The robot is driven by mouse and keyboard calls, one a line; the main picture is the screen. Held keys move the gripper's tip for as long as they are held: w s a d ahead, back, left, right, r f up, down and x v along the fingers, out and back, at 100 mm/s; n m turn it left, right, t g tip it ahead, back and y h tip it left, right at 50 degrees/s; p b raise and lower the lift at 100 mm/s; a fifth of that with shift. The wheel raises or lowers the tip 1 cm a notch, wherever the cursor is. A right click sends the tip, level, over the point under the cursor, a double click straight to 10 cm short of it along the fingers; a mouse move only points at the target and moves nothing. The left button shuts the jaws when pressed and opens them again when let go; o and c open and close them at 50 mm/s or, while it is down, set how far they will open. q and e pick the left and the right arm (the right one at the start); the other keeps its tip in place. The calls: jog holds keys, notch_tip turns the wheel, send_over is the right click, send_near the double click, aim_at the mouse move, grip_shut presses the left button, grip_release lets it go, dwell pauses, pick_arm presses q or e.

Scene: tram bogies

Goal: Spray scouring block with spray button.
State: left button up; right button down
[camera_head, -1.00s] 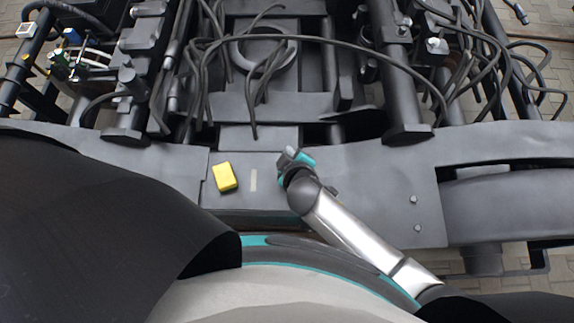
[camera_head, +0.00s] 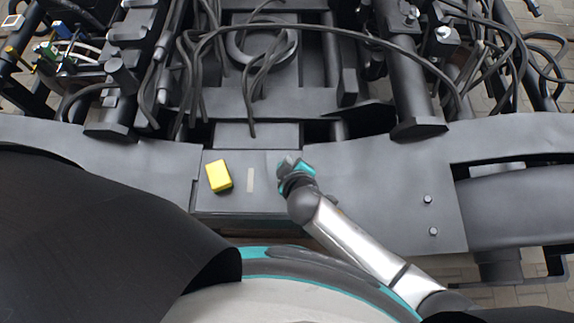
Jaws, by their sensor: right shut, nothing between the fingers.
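A yellow block (camera_head: 219,176), which looks like the scouring block, lies on the flat grey frame plate left of the centre. My right gripper (camera_head: 287,163) is over the same plate, to the right of the block and apart from it. It is shut and holds nothing. A short pale strip (camera_head: 250,180) lies on the plate between the block and my right gripper. I cannot make out a spray button in this view. My left gripper is not in view.
The grey bogie frame (camera_head: 390,185) runs across the view. Loose dark cables (camera_head: 190,90) hang above the plate, and pipes stand behind it. Bolts (camera_head: 428,199) stick up at the right. A large dark rounded shape fills the lower left.

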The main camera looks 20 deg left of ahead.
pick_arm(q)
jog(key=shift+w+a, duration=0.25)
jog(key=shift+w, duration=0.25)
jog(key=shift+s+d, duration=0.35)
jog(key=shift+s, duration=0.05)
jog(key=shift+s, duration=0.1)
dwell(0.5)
pick_arm(e)
jog(key=shift+f, duration=0.1)
dwell(0.4)
jog(key=shift+f, duration=0.3)
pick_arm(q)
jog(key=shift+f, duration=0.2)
